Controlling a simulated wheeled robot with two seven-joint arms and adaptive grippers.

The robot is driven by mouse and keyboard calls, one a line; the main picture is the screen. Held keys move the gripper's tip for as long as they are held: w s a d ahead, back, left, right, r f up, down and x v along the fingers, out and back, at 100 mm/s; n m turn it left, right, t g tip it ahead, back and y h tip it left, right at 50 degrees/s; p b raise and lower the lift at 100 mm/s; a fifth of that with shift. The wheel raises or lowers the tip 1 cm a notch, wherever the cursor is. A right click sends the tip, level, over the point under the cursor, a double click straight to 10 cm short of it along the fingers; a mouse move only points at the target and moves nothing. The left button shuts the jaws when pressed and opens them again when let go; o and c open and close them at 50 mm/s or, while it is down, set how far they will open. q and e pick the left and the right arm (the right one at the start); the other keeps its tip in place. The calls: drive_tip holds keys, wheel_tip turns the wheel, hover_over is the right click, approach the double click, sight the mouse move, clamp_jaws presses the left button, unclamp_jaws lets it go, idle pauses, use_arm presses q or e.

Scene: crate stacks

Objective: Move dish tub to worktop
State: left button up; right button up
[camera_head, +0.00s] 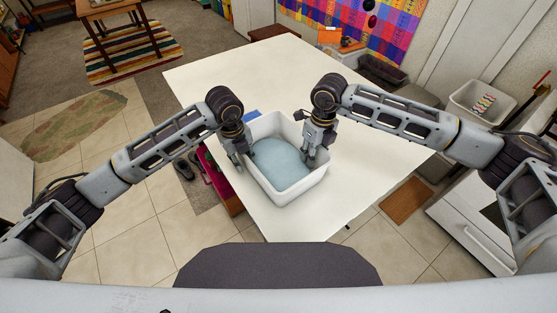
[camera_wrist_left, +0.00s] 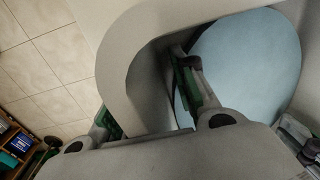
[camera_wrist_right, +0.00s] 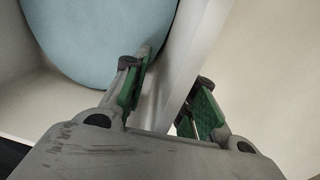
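The dish tub (camera_head: 319,178) is a white rectangular basin with a large light-blue rounded mass inside. It appears to rest upright on the white worktop (camera_head: 370,185), near the left edge; its underside is hidden. My left gripper (camera_head: 240,158) is at its left wall, and my right gripper (camera_head: 313,155) is at its right wall. In the left wrist view, my fingers are spread astride the tub's rim (camera_wrist_left: 112,65). In the right wrist view, my fingers (camera_wrist_right: 170,85) also straddle the wall (camera_wrist_right: 182,65), with a visible gap beside it.
A pink-red crate (camera_head: 217,180) stands below the worktop's left edge. A blue item (camera_head: 251,116) lies behind the tub. A white bin (camera_head: 478,101) and a dark bin (camera_head: 382,72) are to the right. The worktop's right and far parts are clear.

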use_arm(q)
clamp_jaws()
use_arm(e)
clamp_jaws()
use_arm(q)
drive_tip(key=shift+r, duration=0.25)
use_arm(e)
drive_tip(key=shift+r, duration=0.25)
